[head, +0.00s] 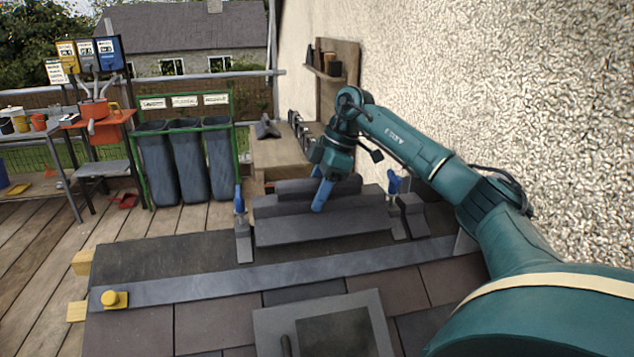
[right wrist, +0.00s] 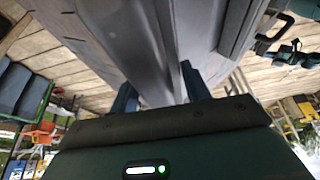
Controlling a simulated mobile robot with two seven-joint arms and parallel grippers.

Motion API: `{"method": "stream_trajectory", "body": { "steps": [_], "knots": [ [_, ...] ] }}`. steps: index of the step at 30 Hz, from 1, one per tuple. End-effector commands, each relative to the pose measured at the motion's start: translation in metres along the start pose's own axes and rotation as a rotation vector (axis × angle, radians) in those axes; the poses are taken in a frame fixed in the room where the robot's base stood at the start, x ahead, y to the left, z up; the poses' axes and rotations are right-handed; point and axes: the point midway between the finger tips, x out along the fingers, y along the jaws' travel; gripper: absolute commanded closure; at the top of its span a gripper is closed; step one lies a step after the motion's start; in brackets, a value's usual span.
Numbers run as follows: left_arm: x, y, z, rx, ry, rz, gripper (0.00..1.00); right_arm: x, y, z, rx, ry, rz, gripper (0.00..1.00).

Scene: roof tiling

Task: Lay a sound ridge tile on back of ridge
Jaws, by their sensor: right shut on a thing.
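My right gripper (head: 322,193) has blue fingers and is shut on a dark grey ridge tile (head: 283,206) at the ridge, in the middle of the head view. In the right wrist view the blue fingers (right wrist: 160,95) stand on either side of the tile's raised middle, and its grey faces (right wrist: 95,35) fill the upper part. The tile lies about level and lengthwise across the view. I cannot tell whether it touches the ridge beneath. My left gripper is not in view.
Blue-handled tools (head: 239,205) (head: 393,186) stand at both ends of the tile. A grey strip (head: 270,278) with a yellow knob (head: 114,299) crosses the slates in front. A framed roof window (head: 270,322) lies nearer. A rough wall (head: 480,90) rises at right. Bins (head: 187,165) stand behind left.

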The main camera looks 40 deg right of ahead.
Motion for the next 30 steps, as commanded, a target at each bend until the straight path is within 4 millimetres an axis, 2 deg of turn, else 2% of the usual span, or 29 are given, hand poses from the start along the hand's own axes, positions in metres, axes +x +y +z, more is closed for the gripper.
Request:
{"method": "stream_trajectory", "body": {
  "steps": [9,16,17,24,30],
  "knots": [
    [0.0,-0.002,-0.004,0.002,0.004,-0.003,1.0,0.028,0.0,0.012,-0.001,0.004,0.003,1.0],
    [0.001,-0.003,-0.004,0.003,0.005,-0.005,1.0,0.03,0.001,0.012,-0.002,0.006,0.006,1.0],
    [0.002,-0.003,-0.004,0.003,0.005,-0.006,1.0,0.034,0.0,0.014,0.0,0.0,0.0,0.52],
    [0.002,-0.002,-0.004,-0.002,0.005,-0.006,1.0,0.033,0.0,0.014,0.0,-0.001,0.0,0.33],
    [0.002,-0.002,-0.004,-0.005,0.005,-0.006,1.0,0.033,0.0,0.014,0.0,-0.001,-0.001,0.31]
  ]
}}
